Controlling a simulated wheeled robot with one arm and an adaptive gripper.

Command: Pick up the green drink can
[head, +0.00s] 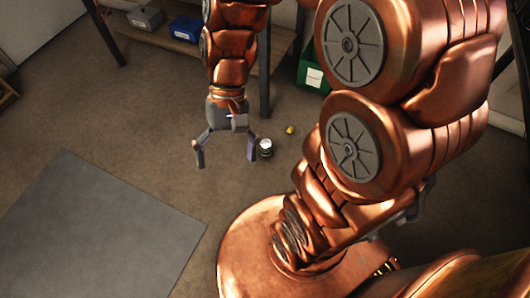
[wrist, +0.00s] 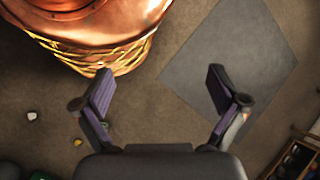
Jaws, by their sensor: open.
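The drink can (head: 266,150) stands on the floor in the head view, with a pale top and a dark side that looks greenish. My gripper (head: 225,156) hangs open and empty just left of it. The can appears close beside the right-hand finger, outside the jaws; I cannot tell whether they touch. In the wrist view my gripper (wrist: 160,88) has its two fingers spread with bare floor between them. A small greenish patch beside the left finger there may be the can, mostly hidden by the finger.
A small yellow object (head: 290,130) lies beyond the can, and the wrist view shows a small white object (wrist: 32,116). A green bin (head: 313,75) and a shelf with a blue box (head: 186,29) stand behind. A flat grey mat (head: 100,230) lies at left.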

